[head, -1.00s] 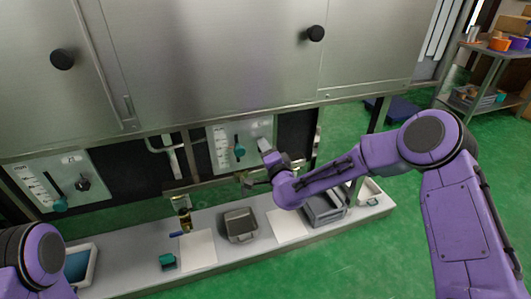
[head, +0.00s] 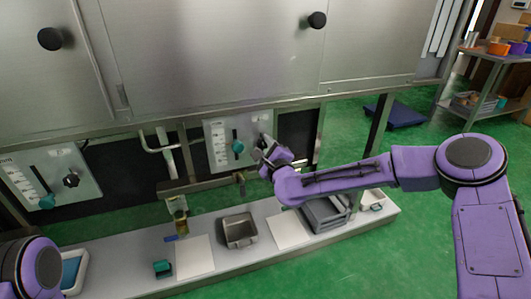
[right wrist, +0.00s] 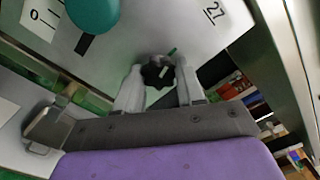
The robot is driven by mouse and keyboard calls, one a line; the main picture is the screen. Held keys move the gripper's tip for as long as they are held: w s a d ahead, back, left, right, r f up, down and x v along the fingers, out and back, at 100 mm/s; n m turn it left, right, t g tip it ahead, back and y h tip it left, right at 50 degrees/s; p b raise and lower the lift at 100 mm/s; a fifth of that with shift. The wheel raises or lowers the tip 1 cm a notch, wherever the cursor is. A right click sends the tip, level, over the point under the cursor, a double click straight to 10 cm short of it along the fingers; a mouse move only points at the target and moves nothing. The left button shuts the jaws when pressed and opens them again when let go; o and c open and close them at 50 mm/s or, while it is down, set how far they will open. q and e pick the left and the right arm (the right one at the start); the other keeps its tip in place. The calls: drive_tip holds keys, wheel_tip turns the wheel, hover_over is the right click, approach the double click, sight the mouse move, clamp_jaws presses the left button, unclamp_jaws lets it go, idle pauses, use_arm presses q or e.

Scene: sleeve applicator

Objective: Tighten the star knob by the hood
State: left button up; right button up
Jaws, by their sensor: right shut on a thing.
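A small black star knob (right wrist: 155,74) sits on a pale panel marked 27 in the right wrist view. My right gripper (right wrist: 158,83) has one finger on each side of it and is shut on it. In the head view, my right gripper (head: 265,146) is at the right edge of the same panel (head: 215,134), and it hides the knob there. A teal lever handle (head: 237,147) is on the panel left of the gripper. The steel hood (head: 210,60) is above the panel. Only my left arm's purple links show at the lower left; its gripper is not visible.
A second panel (head: 20,172) with its own black star knob (head: 71,180) is at the left. Below is a grey bench (head: 120,262) with a metal tray (head: 240,230), white sheets and a teal block (head: 162,268). A bent pipe (head: 160,148) stands between the panels.

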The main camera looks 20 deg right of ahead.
drive_tip(key=shift+f+m+b, duration=0.15)
drive_tip(key=shift+m+b, duration=0.85)
drive_tip(key=shift+m, duration=0.5)
drive_tip(key=o, duration=1)
drive_tip(key=shift+o, duration=0.2)
drive_tip(key=s, duration=1)
drive_tip(key=shift+s+d, duration=0.15)
drive_tip(key=shift+s, duration=0.15)
